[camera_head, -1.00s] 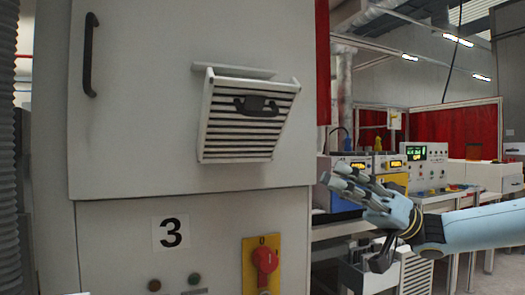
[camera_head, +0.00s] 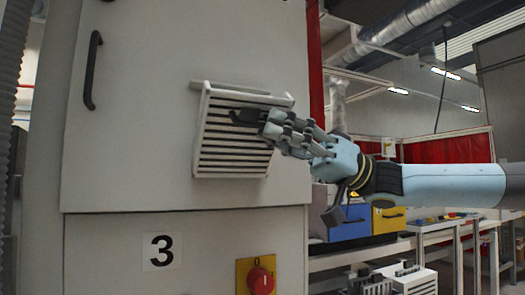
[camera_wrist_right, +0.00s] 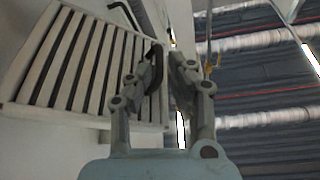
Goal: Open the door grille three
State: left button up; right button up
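The white slatted grille (camera_head: 225,160) is on the upper grey door of the cabinet marked 3, and shows large in the right wrist view (camera_wrist_right: 75,62). It stands out from the door at a slant, under a narrow ledge. Its black handle (camera_head: 243,117) is near the grille's top, partly hidden by my fingers. My right gripper (camera_head: 272,126) has its fingertips at the handle's right end. In the right wrist view the fingers (camera_wrist_right: 167,65) are apart, with the dark handle (camera_wrist_right: 154,68) close to the left finger; firm contact cannot be told. My left gripper is not in view.
A long black door handle (camera_head: 92,70) is at the upper left. The number 3 label (camera_head: 162,252) and a red rotary switch (camera_head: 260,280) are below. A bench with blue and yellow boxes (camera_head: 388,218) stands behind my right arm.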

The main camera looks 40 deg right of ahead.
jog(key=shift+p+x, duration=0.4)
jog(key=shift+x, duration=1)
jog(key=shift+w, duration=0.1)
jog(key=shift+c, duration=0.3)
grip_shut()
